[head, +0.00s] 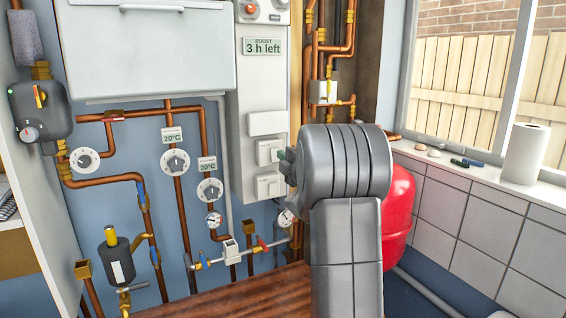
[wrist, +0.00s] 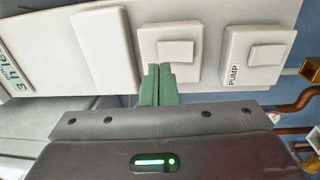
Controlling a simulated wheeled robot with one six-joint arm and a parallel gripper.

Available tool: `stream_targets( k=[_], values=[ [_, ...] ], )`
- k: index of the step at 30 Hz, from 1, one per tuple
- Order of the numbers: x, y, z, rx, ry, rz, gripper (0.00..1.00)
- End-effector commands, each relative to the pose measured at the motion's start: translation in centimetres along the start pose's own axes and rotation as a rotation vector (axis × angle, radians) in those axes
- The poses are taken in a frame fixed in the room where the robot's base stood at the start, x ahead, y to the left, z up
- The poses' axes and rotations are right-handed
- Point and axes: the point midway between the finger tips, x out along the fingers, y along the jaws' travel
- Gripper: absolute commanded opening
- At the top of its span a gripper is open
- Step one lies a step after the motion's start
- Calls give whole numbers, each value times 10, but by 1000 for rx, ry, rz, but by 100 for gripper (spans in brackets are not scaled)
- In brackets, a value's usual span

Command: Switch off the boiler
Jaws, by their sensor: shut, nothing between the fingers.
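A tall white control panel (head: 246,100) holds a column of plates beside the white casing. Its middle plate is a rocker switch (head: 268,151), which also shows in the wrist view (wrist: 176,48). The switch below it (head: 269,187) is marked PUMP in the wrist view (wrist: 263,54). My gripper (head: 287,155) is shut and empty, its green fingertips (wrist: 160,70) together over the lower edge of the middle switch plate. Whether they touch it I cannot tell. Any label on that plate is hidden, and no boiler wording is readable.
A blank plate (head: 267,122) and a display reading "BOOST 3 h left" (head: 262,46) sit above the switches. Copper pipes with dials (head: 175,162) run to the left. A red tank (head: 399,205) is partly behind my arm. A wooden surface (head: 250,295) lies below.

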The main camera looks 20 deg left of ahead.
Motion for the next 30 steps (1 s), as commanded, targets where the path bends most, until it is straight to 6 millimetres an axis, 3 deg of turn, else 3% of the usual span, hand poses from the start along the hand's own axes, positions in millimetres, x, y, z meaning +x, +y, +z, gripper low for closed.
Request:
stream_targets(
  k=[18, 30],
  values=[
    [-90, 18, 0, -1, -2, 1, 0],
    [-100, 20, -1, 1, 0, 1, 0]
  ],
)
